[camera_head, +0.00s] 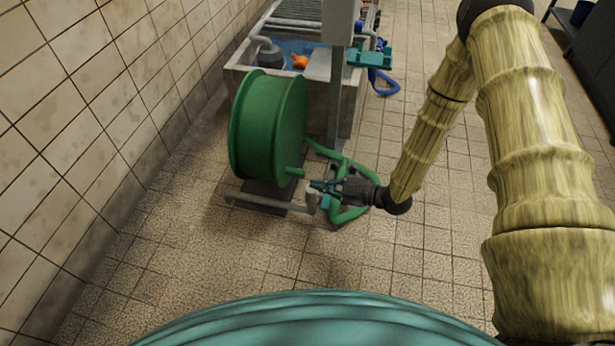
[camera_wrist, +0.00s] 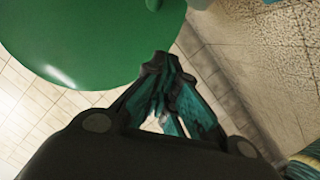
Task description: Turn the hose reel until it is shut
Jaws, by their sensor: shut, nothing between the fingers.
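The green hose reel (camera_head: 268,125) stands on a low dark base beside the tiled wall in the head view. A short green handle (camera_head: 293,171) sticks out near the lower right of its disc. My gripper (camera_head: 315,187) is shut and empty, just right of and slightly below that handle. In the wrist view the reel's smooth green disc (camera_wrist: 100,35) fills the upper left. The shut fingertips (camera_wrist: 163,62) lie near its lower right edge. I cannot tell whether they touch it. A green hose (camera_head: 345,165) lies loosely on the floor behind my gripper.
A grey pipe rail (camera_head: 268,205) with an upright stub (camera_head: 312,200) runs low in front of the reel. A concrete basin (camera_head: 318,85) and a grey post (camera_head: 334,100) stand behind it. Tiled floor (camera_head: 410,270) is clear in front and to the right.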

